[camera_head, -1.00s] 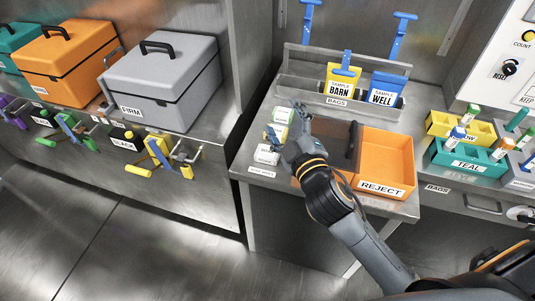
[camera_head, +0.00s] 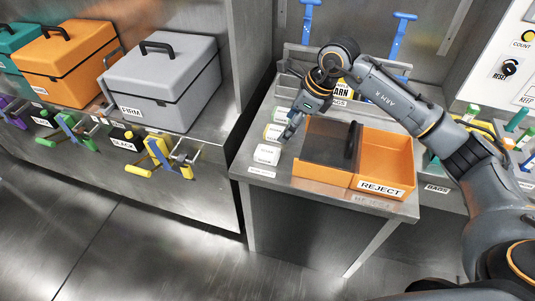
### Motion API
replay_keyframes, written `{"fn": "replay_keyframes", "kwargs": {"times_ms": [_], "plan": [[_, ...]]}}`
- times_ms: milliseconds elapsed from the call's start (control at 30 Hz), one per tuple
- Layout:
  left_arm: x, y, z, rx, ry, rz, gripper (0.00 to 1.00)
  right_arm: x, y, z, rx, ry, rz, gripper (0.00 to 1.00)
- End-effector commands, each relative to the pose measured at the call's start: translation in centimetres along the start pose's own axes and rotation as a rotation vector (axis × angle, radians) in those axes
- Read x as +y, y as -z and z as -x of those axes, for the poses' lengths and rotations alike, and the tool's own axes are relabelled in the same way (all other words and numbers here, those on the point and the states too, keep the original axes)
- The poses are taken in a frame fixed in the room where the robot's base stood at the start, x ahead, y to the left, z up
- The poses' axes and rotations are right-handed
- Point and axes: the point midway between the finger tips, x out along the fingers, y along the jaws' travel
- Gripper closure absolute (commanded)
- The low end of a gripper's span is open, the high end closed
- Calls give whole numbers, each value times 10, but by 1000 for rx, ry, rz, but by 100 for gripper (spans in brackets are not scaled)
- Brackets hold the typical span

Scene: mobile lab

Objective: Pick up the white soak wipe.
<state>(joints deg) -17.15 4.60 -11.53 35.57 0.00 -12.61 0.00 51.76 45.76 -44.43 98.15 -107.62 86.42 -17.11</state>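The white soak wipe (camera_head: 267,154) is a small white block-like pack with faint print, lying on the steel counter at the front of a short row. My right gripper (camera_head: 289,134) is above the counter just behind and to the right of it, pointing down beside the yellow-marked pack. The gripper looks apart from the white wipe. Its fingers are small and dark here, so I cannot tell whether they are open or shut. My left gripper is not in view.
A yellow-marked pack (camera_head: 273,132) and a green-marked pack (camera_head: 284,114) lie behind the white one. The orange REJECT bin (camera_head: 384,164), with a dark lid panel, stands to the right. The counter's left edge is close to the packs.

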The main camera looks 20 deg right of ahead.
Motion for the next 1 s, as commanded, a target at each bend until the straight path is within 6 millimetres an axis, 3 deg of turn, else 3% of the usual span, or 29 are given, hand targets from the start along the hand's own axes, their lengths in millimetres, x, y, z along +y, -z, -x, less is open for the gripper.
{"fn": "replay_keyframes", "kwargs": {"times_ms": [333, 1000], "plan": [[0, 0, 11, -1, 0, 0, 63, 1, 0, -64, 4, -4, -2, 26], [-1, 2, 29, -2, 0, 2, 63, -4, -2, -132, 3, -3, 0, 26]]}}
